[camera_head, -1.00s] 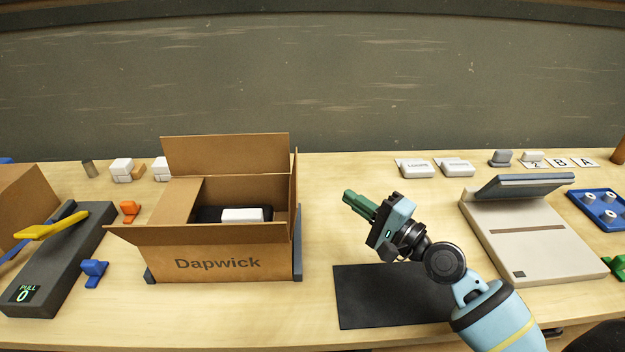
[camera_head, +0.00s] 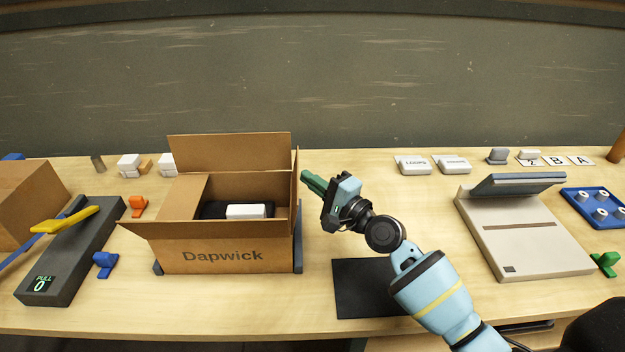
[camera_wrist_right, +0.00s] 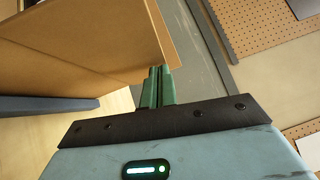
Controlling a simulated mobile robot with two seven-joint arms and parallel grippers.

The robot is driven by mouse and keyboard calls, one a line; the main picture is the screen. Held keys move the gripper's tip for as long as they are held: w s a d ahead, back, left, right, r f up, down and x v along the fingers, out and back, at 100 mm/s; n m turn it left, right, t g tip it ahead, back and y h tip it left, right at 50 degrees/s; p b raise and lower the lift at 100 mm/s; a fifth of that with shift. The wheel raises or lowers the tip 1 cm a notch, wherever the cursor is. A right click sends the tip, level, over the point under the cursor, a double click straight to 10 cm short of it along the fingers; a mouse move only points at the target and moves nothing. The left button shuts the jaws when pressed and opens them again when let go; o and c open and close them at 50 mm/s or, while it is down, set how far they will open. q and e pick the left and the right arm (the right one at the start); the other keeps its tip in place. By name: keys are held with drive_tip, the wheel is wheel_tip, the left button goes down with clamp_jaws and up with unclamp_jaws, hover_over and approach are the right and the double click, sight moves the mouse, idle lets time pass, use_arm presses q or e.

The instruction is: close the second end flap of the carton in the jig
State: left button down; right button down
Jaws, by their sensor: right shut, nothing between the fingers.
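The open brown carton (camera_head: 222,256), marked Dapwick, sits upright in the dark jig (camera_head: 298,240). Its left end flap (camera_head: 185,200) is folded inward. Its right end flap (camera_head: 295,180) stands about upright. The back flap (camera_head: 230,153) stands up and the front flap (camera_head: 210,230) leans outward. A white item (camera_head: 246,211) on something black lies inside. My right gripper (camera_head: 306,178) is shut and empty, its green fingers just right of the right end flap. In the right wrist view the fingertips (camera_wrist_right: 160,72) are at the flap's edge (camera_wrist_right: 125,40); I cannot tell whether they touch. My left gripper is out of view.
A black mat (camera_head: 365,295) lies beneath my right arm. A grey device with a yellow lever (camera_head: 65,220) and another carton (camera_head: 28,200) stand at left. A beige machine (camera_head: 520,235) stands at right.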

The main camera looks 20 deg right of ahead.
sight(293, 195)
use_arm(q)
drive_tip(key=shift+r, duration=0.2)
use_arm(e)
drive_tip(key=shift+a+r, duration=0.15)
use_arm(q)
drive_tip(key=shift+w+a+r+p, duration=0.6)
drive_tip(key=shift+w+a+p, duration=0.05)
use_arm(e)
drive_tip(key=shift+w+a+r, duration=0.2)
drive_tip(key=shift+a, duration=0.45)
drive_tip(key=shift+w+a+r, duration=0.15)
drive_tip(key=shift+a, duration=0.45)
drive_tip(key=shift+w+a+r, duration=0.2)
drive_tip(key=shift+a, duration=0.45)
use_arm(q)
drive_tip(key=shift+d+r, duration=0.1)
use_arm(e)
drive_tip(key=shift+d, duration=0.1)
